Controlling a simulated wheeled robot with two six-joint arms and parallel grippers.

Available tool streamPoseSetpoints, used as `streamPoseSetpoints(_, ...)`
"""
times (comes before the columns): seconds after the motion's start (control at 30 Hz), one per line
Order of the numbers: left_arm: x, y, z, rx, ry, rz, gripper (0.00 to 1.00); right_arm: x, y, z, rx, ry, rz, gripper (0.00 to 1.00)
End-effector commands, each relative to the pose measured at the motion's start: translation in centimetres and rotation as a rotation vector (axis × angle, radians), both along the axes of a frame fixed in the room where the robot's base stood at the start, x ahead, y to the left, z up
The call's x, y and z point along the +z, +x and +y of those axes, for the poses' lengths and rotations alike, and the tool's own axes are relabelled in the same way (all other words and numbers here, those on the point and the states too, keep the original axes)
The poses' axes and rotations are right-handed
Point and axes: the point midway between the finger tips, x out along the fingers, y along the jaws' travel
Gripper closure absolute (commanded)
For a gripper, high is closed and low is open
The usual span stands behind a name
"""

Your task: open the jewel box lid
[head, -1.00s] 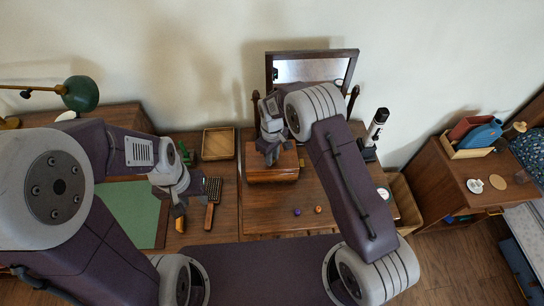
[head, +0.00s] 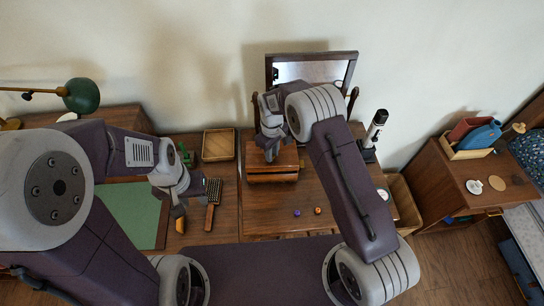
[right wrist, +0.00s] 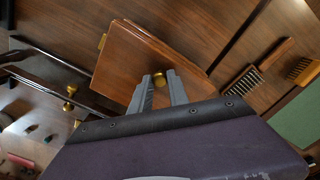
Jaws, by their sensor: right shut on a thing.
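The jewel box (head: 284,162) is a reddish-brown wooden box on the dressing table, below the mirror. Its lid top (right wrist: 150,50) fills the middle of the right wrist view. My right gripper (head: 270,154) is over the box. In the right wrist view its two grey fingers (right wrist: 161,88) stand on either side of a small brass knob (right wrist: 159,79) at the box's edge and are shut on it. I cannot tell for certain whether the lid is raised. My left gripper (head: 178,204) hangs over the left table by the comb; its fingers are too small to read.
A mirror (head: 311,69) stands behind the box. A comb (head: 213,198), an empty wooden tray (head: 218,145) and a green mat (head: 130,208) lie to the left. Purple (head: 297,213) and orange (head: 318,211) small objects lie in front. A white-and-black cylinder (head: 376,126) stands right.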

Motion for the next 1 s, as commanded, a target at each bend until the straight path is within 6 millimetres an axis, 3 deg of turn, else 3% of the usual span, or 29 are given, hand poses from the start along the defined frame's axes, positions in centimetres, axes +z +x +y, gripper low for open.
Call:
streamPoseSetpoints(0.5,1.0,0.0,0.0,0.0,0.0,0.0,0.64,3.1,4.1,0.0,0.0,0.004,-0.011,1.0)
streamPoseSetpoints(1.0,1.1,0.0,0.0,0.0,0.0,0.0,0.64,3.6,5.4,0.0,0.0,0.003,-0.009,1.0)
